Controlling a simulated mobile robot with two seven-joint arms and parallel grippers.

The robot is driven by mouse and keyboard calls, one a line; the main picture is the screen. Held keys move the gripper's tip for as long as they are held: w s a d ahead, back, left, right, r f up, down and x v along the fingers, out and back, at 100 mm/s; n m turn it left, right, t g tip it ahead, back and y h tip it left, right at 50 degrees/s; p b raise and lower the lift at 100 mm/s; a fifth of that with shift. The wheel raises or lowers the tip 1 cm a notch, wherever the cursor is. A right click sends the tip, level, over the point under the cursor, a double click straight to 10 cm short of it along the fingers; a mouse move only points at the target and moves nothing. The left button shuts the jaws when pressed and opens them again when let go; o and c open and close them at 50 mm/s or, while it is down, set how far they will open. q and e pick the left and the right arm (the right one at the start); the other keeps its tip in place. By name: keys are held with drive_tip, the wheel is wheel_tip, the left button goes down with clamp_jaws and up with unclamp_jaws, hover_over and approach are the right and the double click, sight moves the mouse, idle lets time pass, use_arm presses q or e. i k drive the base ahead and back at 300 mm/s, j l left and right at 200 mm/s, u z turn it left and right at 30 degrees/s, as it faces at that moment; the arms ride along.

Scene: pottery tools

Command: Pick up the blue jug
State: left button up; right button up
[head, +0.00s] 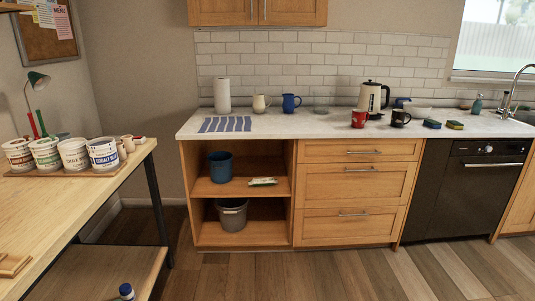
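A blue jug (289,104) stands upright on the white countertop (285,124) near the tiled back wall. Its handle is on its right side. A cream jug (260,104) stands just to its left, with a small gap between them. A blue bucket-like container (220,169) sits apart, on the upper open shelf under the counter. Neither of my grippers is in view.
A paper roll (222,97), striped cloth (224,124), kettle (370,97), red mug (358,119) and black mug (400,118) are on the counter. A wooden table (80,200) with several paint tubs stands at left. The wooden floor (300,275) before the cabinets is mostly clear.

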sight(289, 105)
drive_tip(key=i+z, duration=0.15)
drive_tip(key=i, duration=0.4)
drive_tip(key=i+j+z, duration=0.15)
drive_tip(key=i, duration=0.4)
